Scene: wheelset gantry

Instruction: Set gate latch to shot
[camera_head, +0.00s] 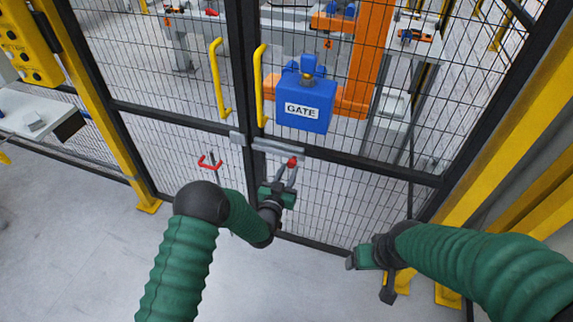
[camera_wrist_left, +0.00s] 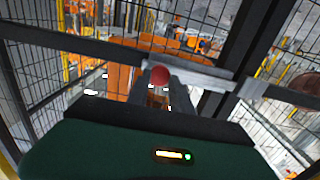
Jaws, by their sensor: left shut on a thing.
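The gate latch (camera_head: 272,147) is a grey horizontal bolt on the dark mid rail of the right gate leaf. Its red knob (camera_head: 292,162) is at the right part of the bolt. A grey keeper piece (camera_head: 237,138) sits left of it on the other leaf; I cannot tell whether the bolt enters it. My left gripper (camera_head: 287,172) is shut on the red knob from below. The wrist view shows the red knob (camera_wrist_left: 160,76) at the fingertips and the grey latch bar (camera_wrist_left: 205,75) behind. My right gripper (camera_head: 355,261) hangs low, apart from the gate; its fingers are unclear.
A blue GATE box (camera_head: 305,100) is mounted above the latch. Yellow handles (camera_head: 218,80) stand on both leaves. A red hooked part (camera_head: 210,162) hangs on the left leaf. Yellow posts (camera_head: 530,90) flank the gate. The floor at left is clear.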

